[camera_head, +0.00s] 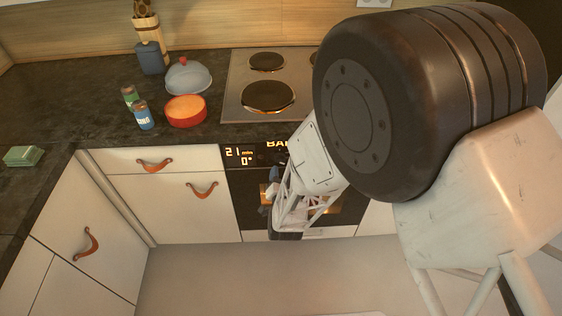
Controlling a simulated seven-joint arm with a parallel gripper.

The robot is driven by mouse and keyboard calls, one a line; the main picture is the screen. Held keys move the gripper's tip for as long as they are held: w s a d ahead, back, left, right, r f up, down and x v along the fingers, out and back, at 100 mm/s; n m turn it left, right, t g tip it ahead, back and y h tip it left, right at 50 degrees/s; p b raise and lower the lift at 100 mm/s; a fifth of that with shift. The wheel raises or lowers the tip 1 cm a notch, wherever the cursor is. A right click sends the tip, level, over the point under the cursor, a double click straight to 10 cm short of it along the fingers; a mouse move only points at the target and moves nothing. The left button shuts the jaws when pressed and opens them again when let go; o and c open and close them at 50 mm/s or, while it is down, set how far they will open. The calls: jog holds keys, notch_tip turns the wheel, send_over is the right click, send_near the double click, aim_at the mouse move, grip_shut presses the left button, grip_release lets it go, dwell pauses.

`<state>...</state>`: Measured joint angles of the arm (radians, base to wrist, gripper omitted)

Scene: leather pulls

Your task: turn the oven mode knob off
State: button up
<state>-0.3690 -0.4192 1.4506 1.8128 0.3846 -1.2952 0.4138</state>
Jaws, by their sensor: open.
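The oven (243,185) is set into the counter front below the hob. Its black panel has a lit display (245,156) reading "21 min" and "0°", with larger letters beginning "BA" to the right, cut off by my arm. I cannot make out the mode knob; my arm covers the panel's right part. My gripper (274,212) is in front of the oven door, below the display, and is open. Its fingers are small and partly hidden by the white wrist frame, and I see nothing held. I cannot tell whether it touches the oven.
The hob (240,95) is above the oven. A red pot (186,111), a grey lid (188,77) and two cans (143,116) stand on the dark counter to the left. White drawers with leather pulls (202,190) flank the oven. The floor in front is clear.

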aim_at(281, 157)
jog(key=shift+w, duration=3)
jog(key=c, duration=0.6)
